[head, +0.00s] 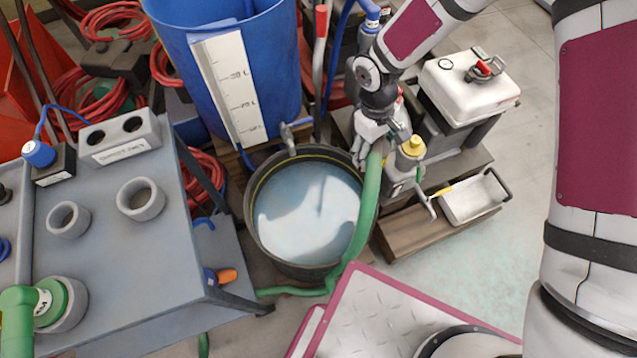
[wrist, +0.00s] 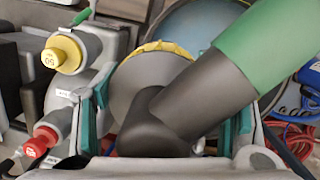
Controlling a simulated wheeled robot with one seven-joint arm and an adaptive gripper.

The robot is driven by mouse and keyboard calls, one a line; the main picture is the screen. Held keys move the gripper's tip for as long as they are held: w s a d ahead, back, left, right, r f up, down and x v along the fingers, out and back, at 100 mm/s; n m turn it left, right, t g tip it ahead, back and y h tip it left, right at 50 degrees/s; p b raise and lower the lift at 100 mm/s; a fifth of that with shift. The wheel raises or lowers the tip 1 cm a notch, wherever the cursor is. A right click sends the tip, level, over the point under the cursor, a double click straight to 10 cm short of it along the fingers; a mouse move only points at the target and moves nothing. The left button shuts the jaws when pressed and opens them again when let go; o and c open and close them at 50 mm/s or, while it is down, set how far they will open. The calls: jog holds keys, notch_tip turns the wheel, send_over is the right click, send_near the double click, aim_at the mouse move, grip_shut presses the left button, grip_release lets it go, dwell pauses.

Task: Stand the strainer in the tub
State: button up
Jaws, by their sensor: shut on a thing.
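The black tub (head: 300,272) stands on the floor in the middle of the head view, with pale bluish water inside. My gripper (head: 374,140) is beyond its right rim and above it. In the wrist view my gripper (wrist: 172,98) is shut on the dark grey end piece (wrist: 190,105) of a green hose, which I take for the strainer. The green hose (head: 369,205) hangs from my gripper past the tub's right side to the floor. A grey round shape with a yellow edge (wrist: 150,72) lies behind the end piece; I cannot tell whether it belongs to it.
A blue barrel (head: 235,75) with a scale stands behind the tub. A grey bench (head: 120,250) with ring holders is at left.

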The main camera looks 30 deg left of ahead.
jog(key=s+a+f+n+t+b, duration=0.1)
jog(key=s+a+f+n+b, duration=0.45)
jog(key=s+a+f, duration=0.5)
jog(key=shift+n, duration=0.35)
jog(key=f+b, duration=0.6)
jog(key=f, duration=0.7)
jog(key=w+a+f+b, duration=0.1)
jog(key=f+b, duration=0.4)
jog(key=f, duration=0.8)
jog(key=f+b, duration=0.6)
jog(key=f, duration=0.7)
jog(key=shift+w+a+f+b, duration=0.25)
jog(key=shift+w+f+b, duration=0.05)
jog(key=shift+f, duration=1.05)
jog(key=shift+f, duration=0.55)
jog(key=o, duration=1.6)
jog(key=shift+c, duration=0.2)
jog(key=shift+r, duration=0.1)
